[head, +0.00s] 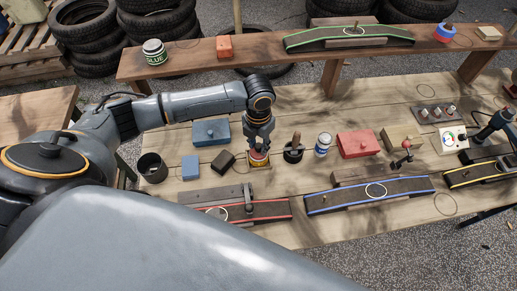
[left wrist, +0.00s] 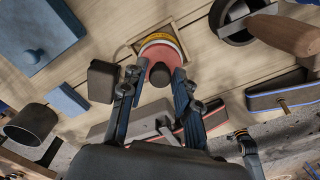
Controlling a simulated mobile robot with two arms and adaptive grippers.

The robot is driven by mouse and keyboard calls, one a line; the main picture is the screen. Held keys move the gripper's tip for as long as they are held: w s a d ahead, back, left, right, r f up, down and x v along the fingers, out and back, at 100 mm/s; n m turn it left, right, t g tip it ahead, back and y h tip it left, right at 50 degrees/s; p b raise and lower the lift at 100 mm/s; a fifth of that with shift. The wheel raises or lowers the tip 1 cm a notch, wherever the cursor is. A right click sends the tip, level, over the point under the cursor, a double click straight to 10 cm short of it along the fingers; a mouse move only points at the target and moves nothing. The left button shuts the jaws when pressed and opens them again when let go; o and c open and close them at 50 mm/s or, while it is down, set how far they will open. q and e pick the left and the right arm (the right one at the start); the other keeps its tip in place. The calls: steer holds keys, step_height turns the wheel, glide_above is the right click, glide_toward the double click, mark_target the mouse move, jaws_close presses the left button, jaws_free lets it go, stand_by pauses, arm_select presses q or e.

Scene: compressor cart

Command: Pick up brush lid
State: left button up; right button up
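A round red lid with a yellow rim and a dark knob (left wrist: 158,74) sits in a square wooden recess in the table; I take it for the brush lid. In the head view the lid (head: 259,159) is directly below my left gripper (head: 258,147). In the left wrist view my left gripper (left wrist: 160,82) has its fingers apart, one on each side of the knob. Gaps show between the fingers and knob, so it looks open. A brush with a wooden handle (left wrist: 290,36) stands in a dark round pot to the right, also seen in the head view (head: 296,141). My right gripper is not discernible.
A red-edged strip (head: 268,210) lies in front. A raised shelf (head: 268,55) runs behind.

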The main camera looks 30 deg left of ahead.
mark_target(259, 145)
arm_select(q)
jaws_close()
steer(key=shift+w+r, duration=0.1)
steer(key=shift+r, duration=0.35)
step_height(259, 145, up, 2)
steer(key=shift+r+b, duration=0.2)
steer(key=shift+b, duration=0.6)
steer(key=s+d+r+b, duration=0.2)
steer(key=s+d+r, duration=0.4)
steer(key=s+r, duration=0.3)
steer(key=shift+s+r, duration=0.4)
steer(key=shift+s, duration=1.45)
steer(key=shift+d, duration=0.1)
